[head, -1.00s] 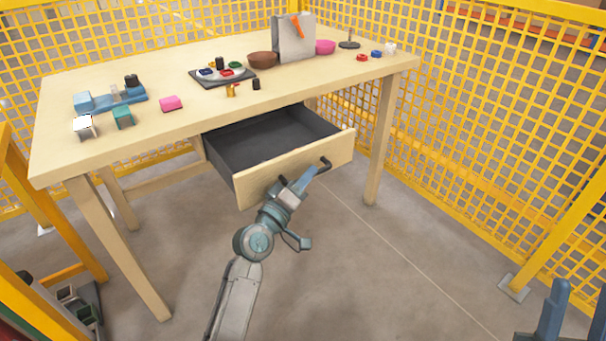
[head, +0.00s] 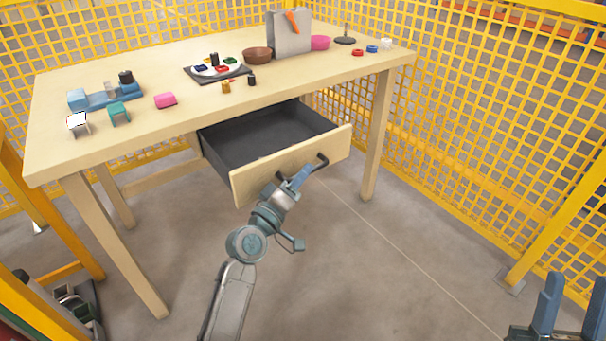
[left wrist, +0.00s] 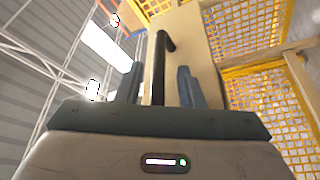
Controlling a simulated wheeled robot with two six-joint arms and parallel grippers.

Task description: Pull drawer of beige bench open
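The beige bench (head: 130,140) stands in the head view with its drawer (head: 290,165) pulled well out, showing an empty dark grey inside. A black bar handle (head: 322,160) is on the drawer's beige front, and it also shows in the left wrist view (left wrist: 160,65). My left gripper (head: 298,178) is at the handle. In the left wrist view its two blue fingers (left wrist: 161,86) stand on either side of the bar, with a visible gap on each side. The handle's lower mount is partly hidden by the gripper. My right gripper (head: 570,303) is open and empty at the lower right, away from the bench.
The bench top holds a blue fixture (head: 105,96), a pink block (head: 165,100), a dark tray (head: 217,73), a brown bowl (head: 257,55) and a grey bag (head: 289,35). Yellow mesh fencing (head: 480,120) stands behind and right. The floor (head: 400,270) before the drawer is clear.

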